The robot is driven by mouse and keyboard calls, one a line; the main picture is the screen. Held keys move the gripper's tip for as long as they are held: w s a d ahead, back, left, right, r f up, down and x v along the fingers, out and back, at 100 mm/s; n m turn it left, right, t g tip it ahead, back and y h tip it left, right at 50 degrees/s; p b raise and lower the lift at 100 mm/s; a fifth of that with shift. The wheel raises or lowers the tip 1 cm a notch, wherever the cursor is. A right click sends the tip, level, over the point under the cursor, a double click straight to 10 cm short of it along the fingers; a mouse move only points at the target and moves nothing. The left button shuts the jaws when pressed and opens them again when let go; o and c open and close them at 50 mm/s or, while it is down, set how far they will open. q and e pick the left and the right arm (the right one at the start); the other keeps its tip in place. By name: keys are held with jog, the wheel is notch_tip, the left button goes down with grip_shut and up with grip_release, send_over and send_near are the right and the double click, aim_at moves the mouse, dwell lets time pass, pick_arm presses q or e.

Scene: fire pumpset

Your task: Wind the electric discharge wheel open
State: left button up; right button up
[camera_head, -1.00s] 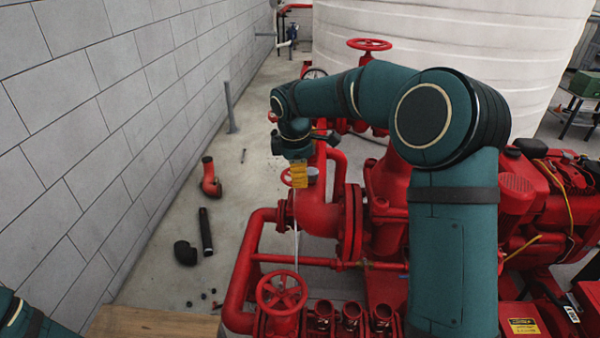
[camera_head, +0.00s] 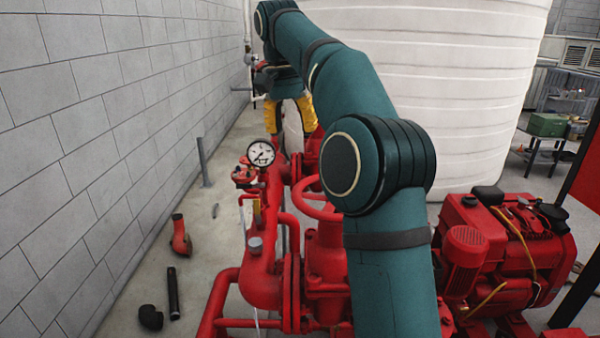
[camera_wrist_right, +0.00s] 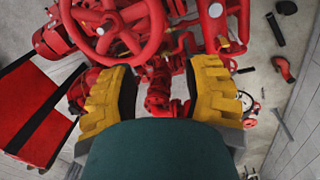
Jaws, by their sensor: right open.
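A red handwheel (camera_head: 318,205) sits on the red pump pipework in the head view. It is partly hidden behind my right arm. A large red handwheel (camera_wrist_right: 153,30) shows at the upper left of the right wrist view, beyond the fingers. I cannot tell which wheel is the electric discharge one. My right gripper (camera_head: 293,125) has yellow fingers that point down behind the gauge, towards the far end of the pipework. In the right wrist view its fingers (camera_wrist_right: 160,95) are spread wide with nothing between them. My left gripper is out of view.
A white-faced pressure gauge (camera_head: 261,153) stands on the pipework close to the right gripper. A red engine (camera_head: 510,250) is at the right and a large white tank (camera_head: 450,80) behind. A block wall (camera_head: 90,120) runs along the left. Loose pipe pieces (camera_head: 173,292) lie on the floor.

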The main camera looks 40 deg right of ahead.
aim_at(302, 183)
jog(key=shift+m, duration=0.6)
jog(key=f+b, duration=0.2)
jog(key=f, duration=0.2)
jog(key=s+f+b, duration=0.1)
jog(key=f, duration=0.3)
jog(key=s+f+b, duration=0.1)
jog(key=f+b, duration=0.1)
jog(key=f, duration=0.2)
jog(key=shift+d+b, duration=0.3)
jog(key=shift+d, duration=0.1)
grip_shut()
